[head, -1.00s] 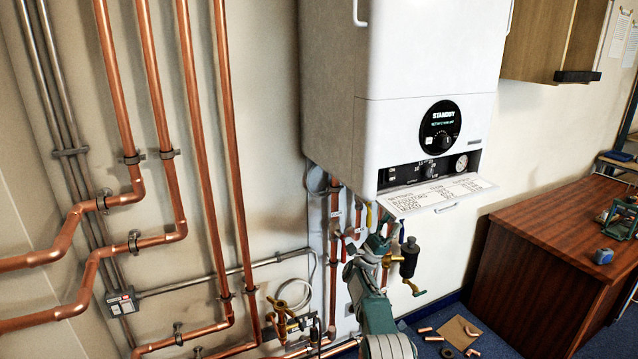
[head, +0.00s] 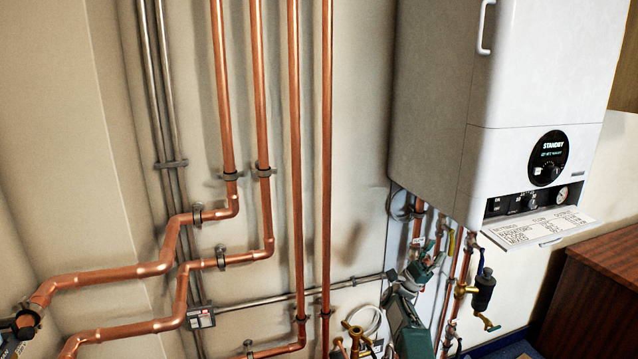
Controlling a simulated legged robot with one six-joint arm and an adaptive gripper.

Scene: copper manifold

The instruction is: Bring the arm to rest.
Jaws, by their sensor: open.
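My green and grey arm (head: 408,326) rises from the bottom edge in the head view, right of centre. Its end, my gripper (head: 428,258), is in front of the pipes just below the white boiler (head: 432,110). The gripper is open; its fingers are small and hard to separate from the pipes behind. I see nothing held in it. I cannot tell whether it touches the pipes.
Copper pipes (head: 295,150) run down the wall left of the boiler. A brass valve (head: 357,335) is low beside my arm, and a black-bodied valve (head: 484,292) hangs to its right. The boiler's flap (head: 540,228) sticks out. A wooden desk (head: 590,290) stands at right.

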